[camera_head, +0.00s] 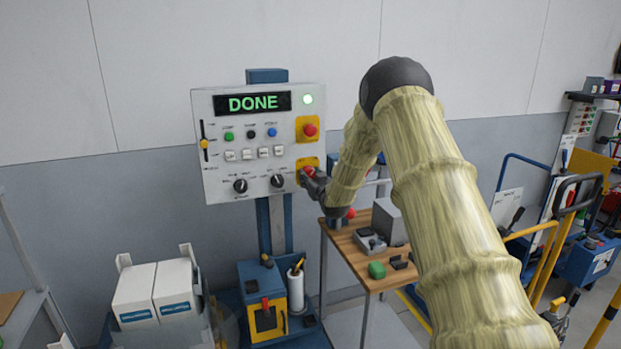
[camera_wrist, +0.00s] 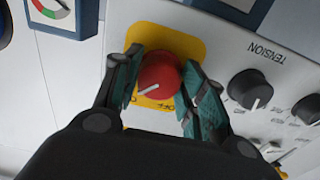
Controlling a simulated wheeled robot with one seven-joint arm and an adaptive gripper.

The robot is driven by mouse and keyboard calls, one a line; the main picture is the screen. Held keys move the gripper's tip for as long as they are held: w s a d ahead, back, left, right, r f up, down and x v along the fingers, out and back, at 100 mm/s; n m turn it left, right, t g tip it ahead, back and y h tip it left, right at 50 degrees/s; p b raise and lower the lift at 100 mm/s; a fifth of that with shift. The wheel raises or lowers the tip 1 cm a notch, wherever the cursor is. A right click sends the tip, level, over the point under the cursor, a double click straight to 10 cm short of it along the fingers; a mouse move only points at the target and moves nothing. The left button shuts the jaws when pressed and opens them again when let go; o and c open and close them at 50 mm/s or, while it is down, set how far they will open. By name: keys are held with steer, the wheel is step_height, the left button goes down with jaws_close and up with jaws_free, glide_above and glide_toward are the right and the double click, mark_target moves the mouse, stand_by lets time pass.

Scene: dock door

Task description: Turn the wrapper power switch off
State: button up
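The wrapper control panel (camera_head: 222,178) stands upright with a lit green DONE display (camera_head: 253,103). The red rotary power switch (camera_wrist: 158,76) sits on a yellow plate (camera_wrist: 167,39) at the panel's lower right. My gripper (camera_wrist: 160,88) is at this switch, with one finger on each side of the red knob. The right finger looks very close to or against the knob; whether both fingers press on it is unclear. The white mark on the knob points to the lower left in the wrist view. In the head view my gripper (camera_head: 308,175) covers much of the switch.
A red button (camera_head: 310,130) on a yellow plate sits just above the switch. Black knobs (camera_wrist: 250,88), one under the label TENSION, are close to the gripper's right. A wooden-topped table (camera_head: 345,243) with small devices stands below the arm. White boxes (camera_head: 134,296) stand at lower left.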

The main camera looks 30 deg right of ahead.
steer(key=shift+c, duration=1.2)
steer(key=shift+f+b, duration=0.1)
steer(key=shift+b, duration=0.25)
steer(key=n+b, duration=0.8)
steer(key=b, duration=0.1)
steer(key=shift+d+f, duration=0.1)
steer(key=shift+f, duration=0.05)
steer(key=n+b, duration=0.5)
steer(key=shift+n+b, duration=0.3)
steer(key=shift+r+n+b, duration=0.15)
steer(key=shift+n+b, duration=0.8)
steer(key=shift+n, duration=0.1)
steer(key=shift+r+n+b, duration=0.1)
steer(key=shift+n+b, duration=0.85)
steer(key=shift+n, duration=0.1)
